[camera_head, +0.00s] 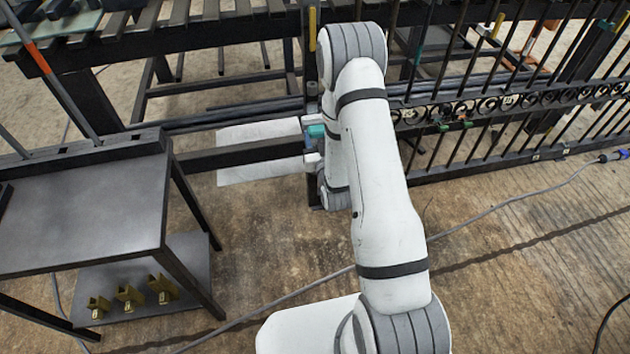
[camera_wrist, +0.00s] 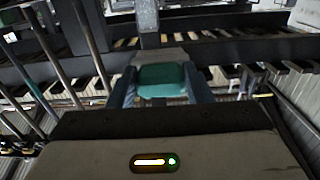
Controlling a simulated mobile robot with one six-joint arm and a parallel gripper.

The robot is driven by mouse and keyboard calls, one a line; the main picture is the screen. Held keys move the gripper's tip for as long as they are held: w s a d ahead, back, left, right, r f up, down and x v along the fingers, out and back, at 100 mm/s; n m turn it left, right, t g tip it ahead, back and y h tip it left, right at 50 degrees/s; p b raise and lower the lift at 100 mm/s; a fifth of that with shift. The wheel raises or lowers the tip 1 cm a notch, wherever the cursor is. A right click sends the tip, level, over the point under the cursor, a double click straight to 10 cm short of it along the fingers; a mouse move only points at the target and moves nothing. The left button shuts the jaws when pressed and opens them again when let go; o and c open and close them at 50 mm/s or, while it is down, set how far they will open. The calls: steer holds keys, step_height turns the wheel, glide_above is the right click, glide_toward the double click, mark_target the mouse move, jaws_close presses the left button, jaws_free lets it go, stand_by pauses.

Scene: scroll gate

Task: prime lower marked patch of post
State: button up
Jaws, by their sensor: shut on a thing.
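My gripper (camera_head: 314,138) is beside the dark upright post (camera_head: 309,62), partly hidden by my arm in the head view. In the wrist view my gripper (camera_wrist: 162,88) is shut on a teal thing (camera_wrist: 162,78), with a finger on each side. A grey part (camera_wrist: 160,56) shows beyond the teal thing, towards the post (camera_wrist: 148,22). A teal bit (camera_head: 316,131) also shows at my gripper in the head view. The post has a light grey stretch in the wrist view. I cannot tell whether the tool touches it or where the lower marked patch ends.
Black gate bars with scrolls (camera_head: 495,103) stand at the right. A dark bench (camera_head: 75,208) stands at the left, with several brass-coloured pieces (camera_head: 130,296) on its lower shelf. A pale sheet (camera_head: 240,173) lies behind a dark beam. A grey cable (camera_head: 480,218) crosses the floor.

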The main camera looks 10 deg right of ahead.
steer(key=shift+f, duration=0.1)
step_height(320, 180, down, 22)
steer(key=w+b, duration=0.1)
steer(key=b, duration=2.2)
steer(key=w, duration=0.6)
steer(key=shift+r, duration=0.25)
steer(key=shift+w, duration=1)
steer(key=shift+d, duration=0.1)
steer(key=shift+s+d+r, duration=0.1)
steer(key=shift+d+r, duration=0.55)
steer(key=shift+d, duration=0.35)
steer(key=shift+d+r, duration=0.6)
steer(key=shift+d, duration=0.35)
